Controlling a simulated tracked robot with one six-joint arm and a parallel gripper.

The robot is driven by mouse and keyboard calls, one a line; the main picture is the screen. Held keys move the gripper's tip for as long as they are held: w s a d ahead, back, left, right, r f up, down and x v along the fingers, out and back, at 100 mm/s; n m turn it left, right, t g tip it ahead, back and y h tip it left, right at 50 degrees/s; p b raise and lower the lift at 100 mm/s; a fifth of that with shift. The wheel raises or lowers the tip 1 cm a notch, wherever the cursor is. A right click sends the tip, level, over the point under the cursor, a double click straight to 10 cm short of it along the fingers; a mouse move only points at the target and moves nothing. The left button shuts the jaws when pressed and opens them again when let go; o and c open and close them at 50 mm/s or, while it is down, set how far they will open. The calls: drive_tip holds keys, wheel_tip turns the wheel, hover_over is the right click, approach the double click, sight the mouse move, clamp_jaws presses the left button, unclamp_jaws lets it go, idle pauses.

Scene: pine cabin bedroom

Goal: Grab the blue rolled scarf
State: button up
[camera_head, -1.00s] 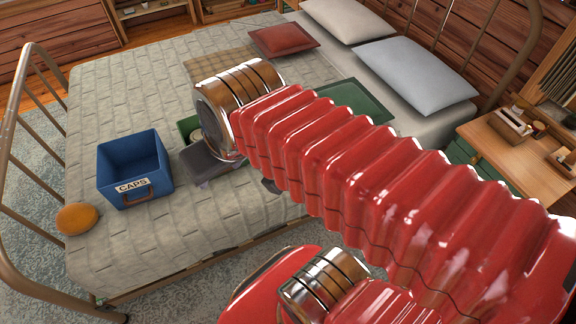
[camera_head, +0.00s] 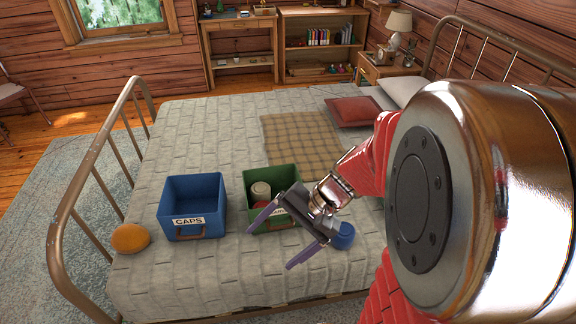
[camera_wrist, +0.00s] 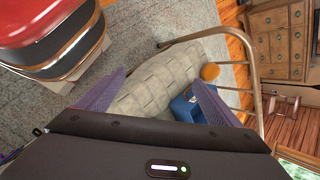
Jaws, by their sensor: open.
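A blue rolled item (camera_head: 342,235), which looks like the scarf, lies on the bed near its front edge, right of the green bin; my gripper partly covers it in the head view. It cannot be made out in the wrist view. My gripper (camera_head: 270,248) is open, its two purple fingers spread and pointing down-left in front of the green bin, left of the blue roll. In the wrist view, nothing is seen held between the fingers (camera_wrist: 158,76).
A green bin (camera_head: 285,172) holds a beige roll (camera_head: 261,190) and something red. A blue bin (camera_head: 193,190) labelled CAPS and an orange round item (camera_head: 130,238) stand to its left. A metal bed frame (camera_head: 62,225) borders the left.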

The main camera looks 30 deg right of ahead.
drive_tip(key=w+d+f+m+t+y, duration=0.2)
drive_tip(key=w+d+f+m+t, duration=0.25)
drive_tip(key=d+f+m, duration=0.2)
drive_tip(key=m+t+h, duration=0.7)
drive_tip(key=m+h, duration=0.3)
drive_tip(key=m, duration=1)
approach(349, 242)
drive_tip(key=shift+w+r+g, duration=0.1)
drive_tip(key=shift+w+g, duration=0.15)
drive_tip(key=shift+w, duration=0.2)
drive_tip(key=x, duration=0.7)
drive_tip(key=shift+w+d, duration=0.1)
drive_tip(key=shift+w, duration=0.25)
drive_tip(key=shift+w+f, duration=0.3)
drive_tip(key=shift+w, duration=0.1)
